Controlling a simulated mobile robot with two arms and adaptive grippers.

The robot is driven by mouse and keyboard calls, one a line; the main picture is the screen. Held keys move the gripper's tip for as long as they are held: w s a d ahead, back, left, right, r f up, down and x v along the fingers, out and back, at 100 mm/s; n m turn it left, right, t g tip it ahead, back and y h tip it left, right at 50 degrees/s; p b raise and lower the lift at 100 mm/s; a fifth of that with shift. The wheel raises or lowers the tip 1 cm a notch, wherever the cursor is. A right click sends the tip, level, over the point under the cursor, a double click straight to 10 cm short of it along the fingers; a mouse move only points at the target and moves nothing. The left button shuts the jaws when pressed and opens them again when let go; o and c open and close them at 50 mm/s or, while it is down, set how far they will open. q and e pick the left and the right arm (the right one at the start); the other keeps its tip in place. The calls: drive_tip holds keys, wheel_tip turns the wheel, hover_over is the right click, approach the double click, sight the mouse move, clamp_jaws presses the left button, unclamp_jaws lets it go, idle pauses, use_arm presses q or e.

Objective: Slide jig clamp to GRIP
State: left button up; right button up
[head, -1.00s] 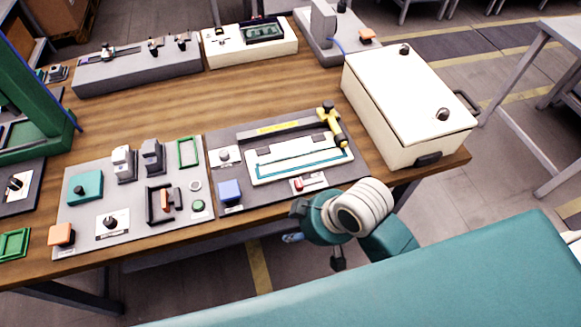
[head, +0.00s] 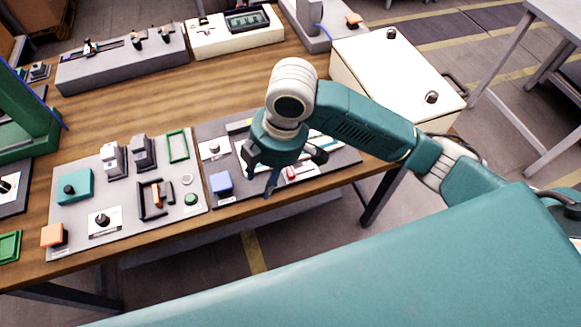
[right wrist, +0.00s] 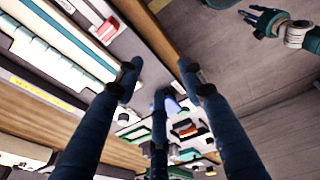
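A small red slider (head: 291,173) on a white label plate sits at the front edge of the right grey panel (head: 240,195); I take it for the jig clamp, but its lettering is too small to read. It also shows in the right wrist view (right wrist: 107,30). My right gripper (head: 282,172) hangs over this panel, its fingers spread and empty around the slider's place in the picture; contact does not show. In the right wrist view its fingers (right wrist: 160,85) stand apart. My left gripper (right wrist: 262,20) shows small at the upper right there, fingers apart.
A blue block (head: 221,182) stands left of the slider. The left grey panel (head: 80,225) holds a teal block (head: 75,186), a black fixture with a red part (head: 154,199) and a green button (head: 191,199). A white box (head: 390,85) stands to the right.

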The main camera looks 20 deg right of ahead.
sight(291, 172)
drive_tip(key=w+d+r+n+h, duration=0.2)
drive_tip(key=w+d+r, duration=0.1)
drive_tip(key=d+r, duration=0.3)
drive_tip(key=shift+g, duration=0.4)
drive_tip(key=f, duration=0.7)
drive_tip(key=d+f+p, duration=0.1)
drive_tip(key=f, duration=0.3)
drive_tip(key=shift+f, duration=0.15)
drive_tip(key=shift+c, duration=0.5)
clamp_jaws()
drive_tip(key=shift+w, duration=0.1)
